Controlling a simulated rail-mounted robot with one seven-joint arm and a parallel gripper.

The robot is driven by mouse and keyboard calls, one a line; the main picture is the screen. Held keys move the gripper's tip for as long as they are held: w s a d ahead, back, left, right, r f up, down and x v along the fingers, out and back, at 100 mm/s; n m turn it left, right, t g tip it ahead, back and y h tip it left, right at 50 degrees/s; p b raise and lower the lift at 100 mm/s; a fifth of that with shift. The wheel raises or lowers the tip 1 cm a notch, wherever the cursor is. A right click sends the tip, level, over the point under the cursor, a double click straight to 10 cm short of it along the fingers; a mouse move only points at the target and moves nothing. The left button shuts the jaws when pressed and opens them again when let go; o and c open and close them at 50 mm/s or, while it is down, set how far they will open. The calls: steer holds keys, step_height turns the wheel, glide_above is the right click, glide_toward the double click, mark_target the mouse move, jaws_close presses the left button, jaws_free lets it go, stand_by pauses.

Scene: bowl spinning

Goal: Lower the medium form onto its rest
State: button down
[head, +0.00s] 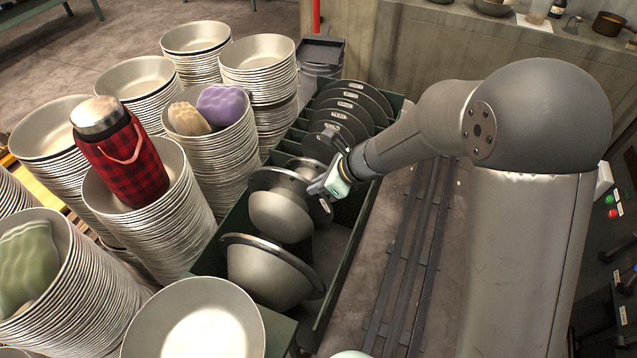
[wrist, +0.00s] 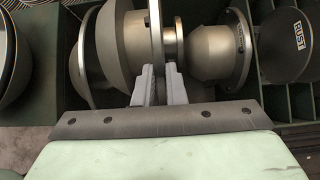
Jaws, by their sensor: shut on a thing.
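The medium form (head: 279,216) is a grey metal dome with a round flange, in the middle of the green rack (head: 344,262). My gripper (head: 330,186) is at its right side in the head view. In the wrist view my gripper's two fingers (wrist: 158,88) straddle the rim of a flange on the medium form (wrist: 119,45) and are shut on it. The form lies on its side, dome to the left in the wrist view. Its underside is hidden, so I cannot tell whether it touches its rest.
The large form (head: 262,275) sits in front of the medium one, and a smaller form (wrist: 212,52) is close on its other side. Labelled dark discs (head: 350,104) stand at the rack's far end. Bowl stacks (head: 190,205) crowd the left; floor rails lie right.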

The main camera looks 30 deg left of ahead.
mark_target(319, 208)
steer(key=shift+w+a+f+b, duration=0.1)
steer(key=shift+w+f+b, duration=0.15)
steer(key=shift+f+b, duration=0.5)
stand_by(0.5)
steer(key=shift+f+b, duration=3.35)
steer(key=shift+f, duration=0.85)
stand_by(1.1)
steer(key=c, duration=1.4)
jaws_free()
steer(key=shift+f, duration=0.1)
steer(key=p+v, duration=0.1)
steer(key=v, duration=1.6)
steer(key=shift+r, duration=0.25)
